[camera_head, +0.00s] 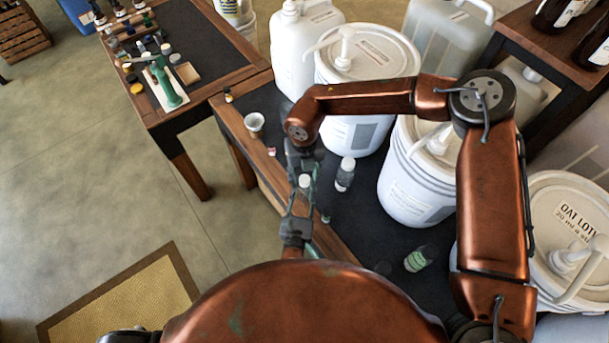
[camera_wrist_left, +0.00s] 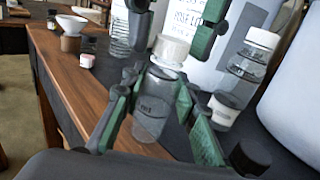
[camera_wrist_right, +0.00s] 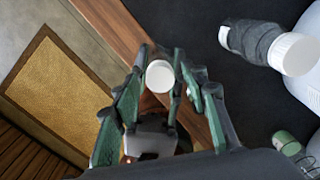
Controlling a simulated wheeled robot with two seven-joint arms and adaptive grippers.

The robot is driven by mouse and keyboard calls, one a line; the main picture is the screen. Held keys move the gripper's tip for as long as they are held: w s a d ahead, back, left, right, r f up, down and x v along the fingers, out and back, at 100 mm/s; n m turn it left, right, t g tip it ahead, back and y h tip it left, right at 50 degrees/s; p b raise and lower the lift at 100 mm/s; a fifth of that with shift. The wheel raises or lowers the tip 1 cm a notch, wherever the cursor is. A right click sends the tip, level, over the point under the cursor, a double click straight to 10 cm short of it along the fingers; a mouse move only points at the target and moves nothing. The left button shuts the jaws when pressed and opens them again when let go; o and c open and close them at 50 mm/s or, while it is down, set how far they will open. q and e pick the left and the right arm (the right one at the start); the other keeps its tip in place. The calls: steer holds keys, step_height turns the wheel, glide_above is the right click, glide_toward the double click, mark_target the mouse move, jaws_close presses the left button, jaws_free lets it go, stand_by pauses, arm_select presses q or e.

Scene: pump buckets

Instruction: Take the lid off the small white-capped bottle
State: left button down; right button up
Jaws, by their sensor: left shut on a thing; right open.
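The small clear bottle (camera_wrist_left: 150,110) with a white cap (camera_wrist_left: 170,49) stands upright between the fingers of my left gripper (camera_wrist_left: 152,98), which is shut on its body. In the head view the cap (camera_head: 305,181) shows between my left gripper (camera_head: 298,212), below, and my right gripper (camera_head: 303,168), above. In the right wrist view my right gripper (camera_wrist_right: 164,92) is open, its fingers on either side of the white cap (camera_wrist_right: 160,76). Whether they touch the cap cannot be told. The bottle's body is mostly hidden in the head view.
Another white-capped bottle (camera_head: 345,174) stands on the dark bench (camera_head: 345,220), close to the right. Large white pump buckets (camera_head: 415,185) crowd the right side. A green-labelled bottle (camera_head: 420,258) is nearer me.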

arm_select(q)
steer(key=shift+f, duration=0.15)
arm_select(e)
steer(key=shift+r, duration=2.35)
steer(key=shift+c, duration=0.5)
step_height(320, 180, up, 2)
steer(key=m, duration=0.2)
steer(key=shift+r+m, duration=0.1)
steer(key=shift+m, duration=0.3)
steer(key=shift+r+m, duration=0.4)
steer(key=shift+m, duration=0.3)
steer(key=shift+f, duration=3.85)
steer(key=shift+c, duration=0.4)
